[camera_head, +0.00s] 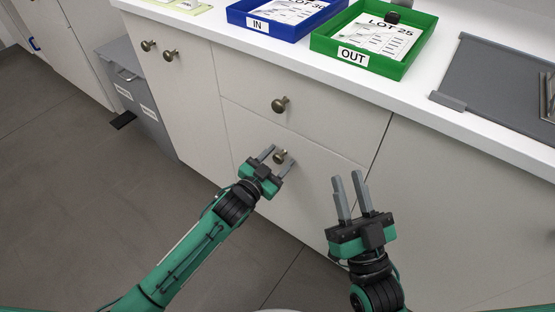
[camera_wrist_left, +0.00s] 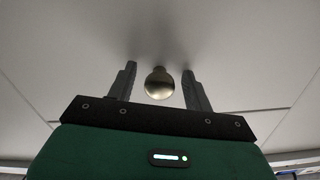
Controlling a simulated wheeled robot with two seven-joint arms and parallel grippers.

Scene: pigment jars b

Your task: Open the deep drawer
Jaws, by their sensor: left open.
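The deep drawer's white front (camera_head: 318,197) is the lower, taller panel in the middle of the cabinet, and it looks closed. Its round brass knob (camera_head: 281,156) is near the panel's top. My left gripper (camera_head: 278,155) is open at this knob, with one finger on each side. In the left wrist view the knob (camera_wrist_left: 159,84) sits between the two spread fingers of my left gripper (camera_wrist_left: 160,82), with gaps at both sides. My right gripper (camera_head: 348,182) is in front of the cabinet, to the right of the left one. Its fingers stand apart, open and empty.
A shallower drawer with a brass knob (camera_head: 280,104) is above. The white counter (camera_head: 300,55) holds a blue IN tray (camera_head: 234,18), a green OUT tray (camera_head: 318,42) and a grey mat (camera_head: 490,85). A grey bin (camera_head: 140,95) stands at the left. The floor in front looks clear.

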